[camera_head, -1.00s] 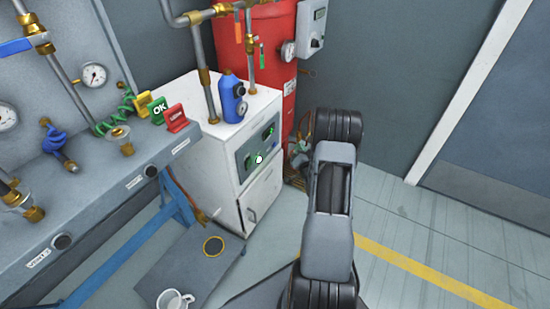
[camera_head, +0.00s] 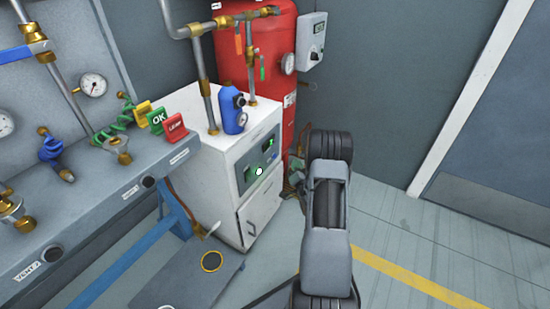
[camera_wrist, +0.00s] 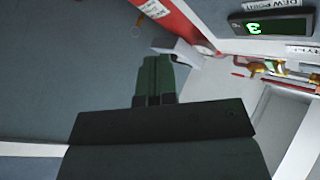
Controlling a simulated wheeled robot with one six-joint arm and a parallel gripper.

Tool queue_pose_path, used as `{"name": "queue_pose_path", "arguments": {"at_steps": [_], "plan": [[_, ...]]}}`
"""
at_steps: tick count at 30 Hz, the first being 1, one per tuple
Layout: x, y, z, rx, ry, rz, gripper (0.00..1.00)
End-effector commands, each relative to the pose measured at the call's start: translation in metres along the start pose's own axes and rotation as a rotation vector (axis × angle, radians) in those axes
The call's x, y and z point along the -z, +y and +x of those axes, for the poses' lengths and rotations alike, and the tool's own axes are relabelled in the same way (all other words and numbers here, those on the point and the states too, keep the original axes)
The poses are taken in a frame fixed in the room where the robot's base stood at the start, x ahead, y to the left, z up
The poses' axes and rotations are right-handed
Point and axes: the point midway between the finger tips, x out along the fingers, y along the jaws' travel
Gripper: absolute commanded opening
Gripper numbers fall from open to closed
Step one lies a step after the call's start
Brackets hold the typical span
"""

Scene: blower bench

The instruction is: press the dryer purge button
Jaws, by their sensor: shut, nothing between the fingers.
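The dryer is a white cabinet (camera_head: 215,170) at the end of the bench in the head view. Its dark front panel (camera_head: 250,180) carries a small pale round button (camera_head: 259,171), a green light and a small green display. The button's label is too small to read. My gripper (camera_wrist: 157,62) is shut and empty in the wrist view, its two dark fingers side by side. In the head view my arm stands right of the cabinet, apart from the panel, and the fingertips cannot be made out.
A red tank (camera_head: 262,65) stands behind the dryer, with a grey display box (camera_head: 311,40) beside it. A dew point display (camera_wrist: 271,27) shows in the wrist view. A blue bottle (camera_head: 232,108) and pipes stand on the cabinet. The floor at right is clear.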

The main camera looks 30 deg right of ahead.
Motion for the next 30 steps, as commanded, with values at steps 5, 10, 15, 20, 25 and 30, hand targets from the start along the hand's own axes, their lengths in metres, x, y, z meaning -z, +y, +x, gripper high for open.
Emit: {"name": "queue_pose_path", "arguments": {"at_steps": [5, 10, 15, 20, 25, 30], "plan": [[-0.012, -0.013, 0.016, 0.003, -0.001, 0.0, 0.0], [-0.022, -0.02, 0.028, 0.002, 0.001, -0.001, 0.0], [-0.027, -0.026, 0.036, 0.002, 0.001, -0.001, 0.0], [-0.029, -0.029, 0.04, 0.001, 0.0, -0.001, 0.0], [-0.029, -0.029, 0.041, 0.0, 0.0, 0.0, 0.0], [-0.029, -0.029, 0.041, 0.0, 0.0, 0.0, 0.0]]}}
